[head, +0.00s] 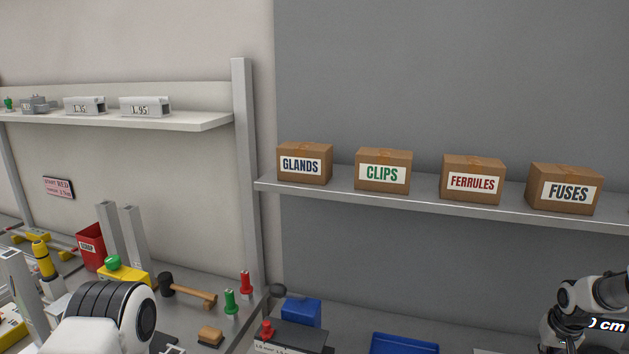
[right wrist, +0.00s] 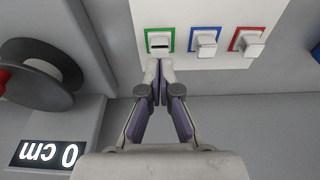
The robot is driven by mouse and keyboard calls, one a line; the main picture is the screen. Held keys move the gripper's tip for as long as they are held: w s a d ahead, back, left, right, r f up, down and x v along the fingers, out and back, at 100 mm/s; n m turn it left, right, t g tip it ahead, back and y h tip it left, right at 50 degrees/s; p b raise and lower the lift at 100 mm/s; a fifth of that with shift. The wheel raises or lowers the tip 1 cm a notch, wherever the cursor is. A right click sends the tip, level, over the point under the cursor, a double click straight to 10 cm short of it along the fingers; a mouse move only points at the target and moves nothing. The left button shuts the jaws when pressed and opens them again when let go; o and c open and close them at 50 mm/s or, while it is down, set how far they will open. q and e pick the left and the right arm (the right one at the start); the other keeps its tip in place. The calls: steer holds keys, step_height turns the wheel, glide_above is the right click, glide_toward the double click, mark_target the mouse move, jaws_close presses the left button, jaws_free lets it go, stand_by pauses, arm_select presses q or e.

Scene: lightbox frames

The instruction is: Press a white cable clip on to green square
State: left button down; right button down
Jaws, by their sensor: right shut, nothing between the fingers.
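The green square (right wrist: 148,47) shows in the right wrist view as a green outline on a white panel. Inside it sits a white piece with a dark slot (right wrist: 160,41); I cannot tell whether it is a pressed clip. White blocks stand out from the blue square (right wrist: 205,42) and the red square (right wrist: 250,42) beside it. My right gripper (right wrist: 160,77) is shut and empty, its fingertips just below the green square in the picture; contact cannot be told. In the head view my left arm shows at lower left, its gripper out of sight.
In the right wrist view a dark reel (right wrist: 38,75) is at left, above a display reading "0 cm" (right wrist: 48,154). In the head view a CLIPS box (head: 383,171) stands on the shelf between other labelled boxes. A blue tray (head: 404,344) lies below.

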steer(key=shift+f+b, duration=0.45)
steer(key=shift+f, duration=0.4)
steer(key=shift+s+a+f, duration=0.1)
steer(key=shift+s+f, duration=0.05)
stand_by(1.7)
step_height(320, 180, up, 7)
steer(key=p, duration=0.6)
steer(key=shift+p, duration=0.35)
